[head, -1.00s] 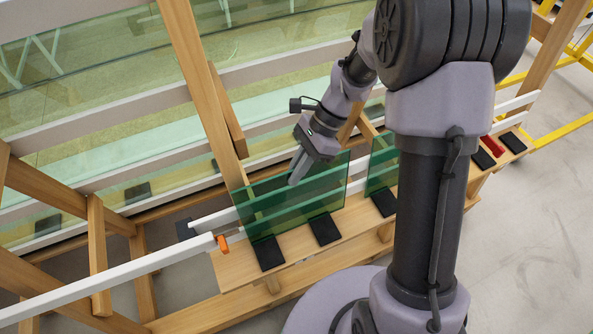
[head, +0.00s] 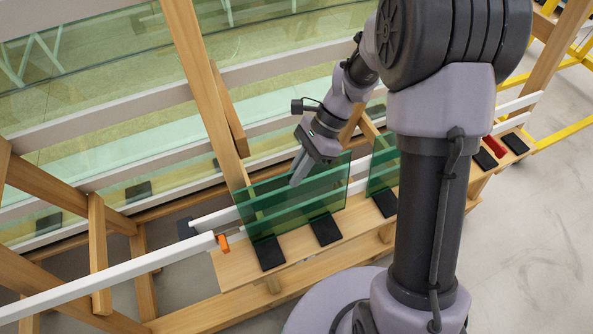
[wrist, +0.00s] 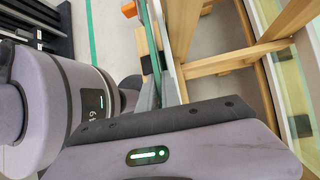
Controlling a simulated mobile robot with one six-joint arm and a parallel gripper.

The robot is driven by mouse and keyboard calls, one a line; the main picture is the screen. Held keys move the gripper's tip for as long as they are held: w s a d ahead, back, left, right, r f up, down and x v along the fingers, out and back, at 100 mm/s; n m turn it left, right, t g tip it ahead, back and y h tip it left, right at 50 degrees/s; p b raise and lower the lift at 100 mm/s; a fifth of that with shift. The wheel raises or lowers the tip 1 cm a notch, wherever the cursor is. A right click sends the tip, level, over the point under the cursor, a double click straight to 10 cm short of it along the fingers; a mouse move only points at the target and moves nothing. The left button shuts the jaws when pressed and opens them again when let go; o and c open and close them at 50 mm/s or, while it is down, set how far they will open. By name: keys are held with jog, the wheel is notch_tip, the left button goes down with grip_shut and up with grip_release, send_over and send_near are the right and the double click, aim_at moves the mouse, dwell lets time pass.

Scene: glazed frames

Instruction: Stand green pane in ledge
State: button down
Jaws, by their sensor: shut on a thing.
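A see-through green pane (head: 268,207) stands close to upright along the wooden ledge (head: 289,252), its lower edge by two black pads (head: 268,252). From here I cannot tell whether that edge rests fully on the ledge. My gripper (head: 297,178) reaches down over the pane's top edge and is shut on it near the middle.
A second green pane (head: 381,172) stands farther right, partly behind my arm. A white rail (head: 110,277) with an orange clip (head: 223,243) runs in from the left. Wooden posts (head: 203,80) lean behind the pane. A red piece (head: 495,147) sits at far right.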

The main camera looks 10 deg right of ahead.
dwell(0.4)
jog(key=c, duration=1.5)
grip_release()
jog(key=shift+f, duration=0.1)
